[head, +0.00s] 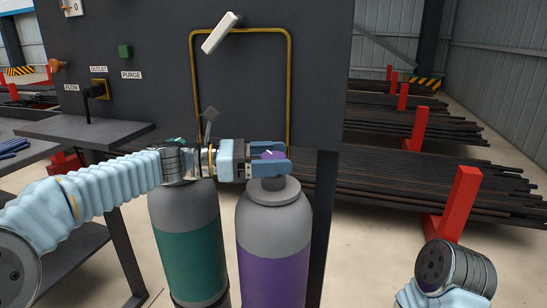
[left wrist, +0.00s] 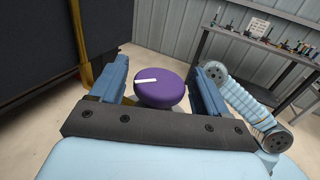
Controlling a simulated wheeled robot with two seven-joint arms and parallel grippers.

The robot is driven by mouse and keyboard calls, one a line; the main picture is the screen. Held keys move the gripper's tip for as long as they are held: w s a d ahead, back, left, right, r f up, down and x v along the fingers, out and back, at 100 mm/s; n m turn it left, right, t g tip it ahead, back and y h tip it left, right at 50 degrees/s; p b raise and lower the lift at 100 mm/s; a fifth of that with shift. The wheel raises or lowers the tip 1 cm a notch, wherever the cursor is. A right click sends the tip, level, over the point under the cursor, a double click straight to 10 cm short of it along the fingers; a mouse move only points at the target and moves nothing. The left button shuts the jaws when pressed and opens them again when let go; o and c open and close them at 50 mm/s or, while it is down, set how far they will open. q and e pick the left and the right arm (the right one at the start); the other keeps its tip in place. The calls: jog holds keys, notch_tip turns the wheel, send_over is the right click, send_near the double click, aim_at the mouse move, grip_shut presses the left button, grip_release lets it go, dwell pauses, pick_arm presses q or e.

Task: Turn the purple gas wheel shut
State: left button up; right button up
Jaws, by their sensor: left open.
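The purple gas wheel (left wrist: 162,90) sits between the two fingers of my left gripper (left wrist: 163,88) in the left wrist view, with a gap on each side. A white mark lies across its top, toward the left. In the head view the wheel (head: 272,155) shows between the fingers of my left gripper (head: 275,160), on top of the grey bottle with the purple band (head: 272,260). The left gripper is open around the wheel. My right arm shows at the lower right of the head view, but its gripper fingers cannot be made out.
A bottle with a green band (head: 188,250) stands just left of the purple one. A dark panel (head: 150,80) with a yellow pipe (head: 290,90) rises behind. A small shelf (head: 85,130) juts out at left. Racks of dark bars (head: 420,180) with red posts fill the right.

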pick_arm(q)
jog(key=s+a, duration=0.1)
jog(key=a, duration=1.2)
jog(key=shift+s+a+b, duration=0.2)
jog(key=shift+a+b, duration=0.2)
jog(key=shift+b, duration=0.05)
pick_arm(e)
jog(key=shift+f, duration=0.5)
pick_arm(q)
jog(key=shift+d, duration=0.1)
